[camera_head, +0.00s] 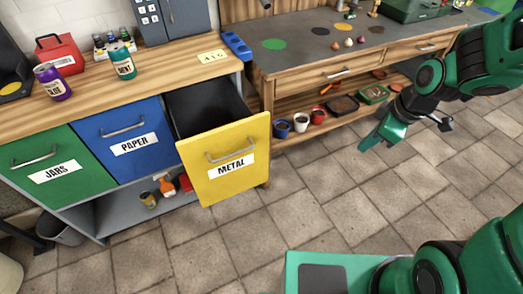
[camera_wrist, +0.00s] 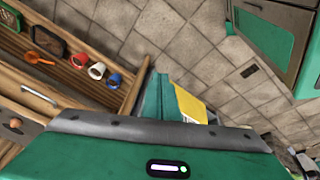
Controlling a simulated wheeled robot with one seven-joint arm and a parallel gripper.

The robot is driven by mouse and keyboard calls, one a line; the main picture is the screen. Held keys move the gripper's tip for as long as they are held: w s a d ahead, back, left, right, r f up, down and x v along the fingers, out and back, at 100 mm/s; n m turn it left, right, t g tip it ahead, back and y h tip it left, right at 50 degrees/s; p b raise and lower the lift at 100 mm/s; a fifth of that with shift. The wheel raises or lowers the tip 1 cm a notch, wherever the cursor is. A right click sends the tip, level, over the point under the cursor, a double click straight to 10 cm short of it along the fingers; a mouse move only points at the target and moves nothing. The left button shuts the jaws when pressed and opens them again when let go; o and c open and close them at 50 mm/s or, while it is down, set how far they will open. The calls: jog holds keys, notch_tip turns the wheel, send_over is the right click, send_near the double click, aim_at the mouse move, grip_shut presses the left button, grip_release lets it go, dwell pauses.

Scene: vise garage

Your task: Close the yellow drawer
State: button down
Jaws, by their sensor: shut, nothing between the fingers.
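The yellow drawer (camera_head: 225,160), labelled METAL, is pulled out of the cabinet, with its dark inside showing behind the front. Its metal handle (camera_head: 232,150) runs across the upper part of the front. In the wrist view, a yellow panel with a white patch, likely the drawer front (camera_wrist: 189,104), shows partly hidden behind my fingers. My gripper (camera_head: 368,144) is green, shut and empty. It is above the tiled floor, to the right of the drawer and apart from it, in front of the workbench.
The green JARS drawer (camera_head: 50,165) and blue PAPER drawer (camera_head: 128,138) look shut. Cans stand on the wooden cabinet top (camera_head: 165,62). A workbench (camera_head: 345,68) with cups on its lower shelf stands right of the drawer. Tiled floor (camera_head: 310,200) in front is clear.

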jog(key=w+a+f+n+y, duration=0.2)
jog(key=a+f+n, duration=0.25)
jog(key=a, duration=0.55)
jog(key=n+y, duration=0.3)
jog(key=n, duration=0.4)
send_near(250, 156)
notch_tip(250, 156, down, 3)
jog(key=s, duration=0.3)
jog(key=shift+m, duration=0.25)
jog(key=shift+w+a+f, duration=0.1)
jog(key=shift+w+a, duration=0.55)
jog(key=shift+w, duration=0.3)
jog(key=shift+w+a+f, duration=0.1)
jog(key=shift+w+a, duration=0.5)
jog(key=shift+w, duration=0.35)
